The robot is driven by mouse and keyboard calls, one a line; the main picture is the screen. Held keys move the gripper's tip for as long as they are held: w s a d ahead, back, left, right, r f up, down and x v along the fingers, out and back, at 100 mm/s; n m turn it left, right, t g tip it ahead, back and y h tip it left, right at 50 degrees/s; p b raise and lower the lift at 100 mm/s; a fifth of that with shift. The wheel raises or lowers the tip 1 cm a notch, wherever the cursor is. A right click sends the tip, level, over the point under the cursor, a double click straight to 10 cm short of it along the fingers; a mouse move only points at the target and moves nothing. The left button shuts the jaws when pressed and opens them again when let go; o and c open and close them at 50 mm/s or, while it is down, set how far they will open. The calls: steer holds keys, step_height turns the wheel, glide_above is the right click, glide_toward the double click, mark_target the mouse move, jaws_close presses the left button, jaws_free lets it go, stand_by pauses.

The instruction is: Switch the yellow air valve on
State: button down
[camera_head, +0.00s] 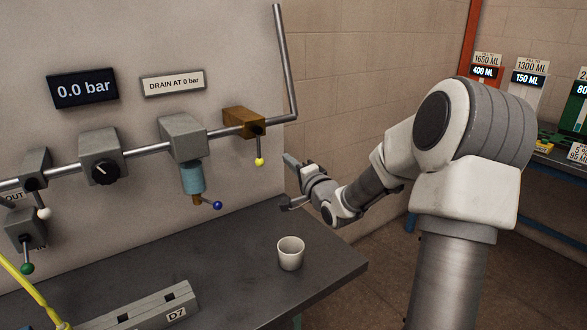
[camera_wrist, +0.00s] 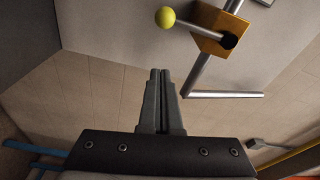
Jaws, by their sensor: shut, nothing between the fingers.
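The yellow air valve is a brass block (camera_head: 244,122) on the wall pipe, with a short lever hanging down to a yellow ball knob (camera_head: 259,162). In the wrist view the brass block (camera_wrist: 221,33) is at the top right. Its lever runs left to the yellow knob (camera_wrist: 166,17). My gripper (camera_head: 288,180) is to the right of the valve and a little lower, apart from it. In the wrist view my gripper's fingers (camera_wrist: 160,73) are together with nothing between them, and the knob lies beyond their tips.
A bent pipe (camera_head: 290,70) rises right of the valve. A grey unit with a blue bowl (camera_head: 192,178) and a blue-knobbed lever (camera_head: 217,205) is to the left. A white cup (camera_head: 290,253) stands on the dark bench (camera_head: 225,265). The gauge (camera_head: 83,89) reads 0.0 bar.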

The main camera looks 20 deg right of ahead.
mark_target(259, 149)
steer(key=w+a, duration=0.3)
steer(key=a, duration=0.1)
steer(key=shift+w+f, duration=0.25)
steer(key=shift+f, duration=0.1)
stand_by(0.4)
steer(key=shift+a+m, duration=0.25)
steer(key=shift+m, duration=0.15)
